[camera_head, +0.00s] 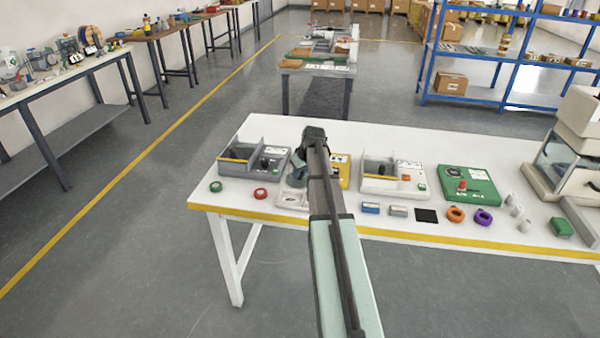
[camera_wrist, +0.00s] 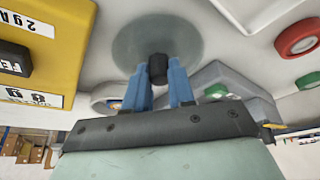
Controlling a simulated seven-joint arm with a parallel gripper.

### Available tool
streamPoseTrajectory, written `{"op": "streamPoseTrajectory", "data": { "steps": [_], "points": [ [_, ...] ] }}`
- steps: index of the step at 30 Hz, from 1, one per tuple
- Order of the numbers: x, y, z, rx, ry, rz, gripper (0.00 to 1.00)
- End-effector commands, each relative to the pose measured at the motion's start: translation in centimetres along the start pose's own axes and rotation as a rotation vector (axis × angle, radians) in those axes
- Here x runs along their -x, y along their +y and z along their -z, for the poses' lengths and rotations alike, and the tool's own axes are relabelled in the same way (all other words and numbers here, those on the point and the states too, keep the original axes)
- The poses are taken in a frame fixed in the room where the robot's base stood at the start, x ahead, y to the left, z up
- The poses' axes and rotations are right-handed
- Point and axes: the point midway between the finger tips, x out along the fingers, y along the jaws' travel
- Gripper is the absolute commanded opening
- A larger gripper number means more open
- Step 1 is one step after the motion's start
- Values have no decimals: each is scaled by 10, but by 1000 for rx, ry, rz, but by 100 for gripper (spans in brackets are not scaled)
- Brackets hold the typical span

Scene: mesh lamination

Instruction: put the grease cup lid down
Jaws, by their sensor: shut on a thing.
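The grease cup lid (camera_wrist: 130,42) is a round, grey-green, see-through disc with a black knob (camera_wrist: 158,68) in its middle. In the wrist view my gripper (camera_wrist: 168,72) has its two blue fingers shut on that knob. The disc's face lies close to the white table top, but I cannot tell whether it touches. In the head view my arm reaches over the table, and a grey-blue round piece left of it, likely the lid (camera_head: 296,179), is partly hidden. My fingertips are hidden there. I cannot make out the grease cup.
A yellow box (camera_head: 341,170) stands close right of my arm. A white plate (camera_head: 291,198) lies just in front, with a red ring (camera_head: 261,193) and a green ring (camera_head: 216,186) to its left. A grey tray (camera_head: 235,167) stands at left, a pale tray (camera_head: 375,185) at right.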

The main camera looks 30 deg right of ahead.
Motion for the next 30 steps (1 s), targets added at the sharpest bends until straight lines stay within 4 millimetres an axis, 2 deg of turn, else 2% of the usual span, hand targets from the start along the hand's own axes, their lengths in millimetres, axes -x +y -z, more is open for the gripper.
{"op": "streamPoseTrajectory", "data": {
  "steps": [6, 7, 14, 24, 30],
  "points": [
    [-3, 0, -1, 0, 0, 0, 0],
    [-3, 0, -1, 0, 0, 0, 26],
    [-2, 0, -1, 0, 0, 0, 48],
    [0, 0, 0, 0, 0, 0, 49],
    [23, 0, 0, 0, 2, -1, 49]
  ]
}}
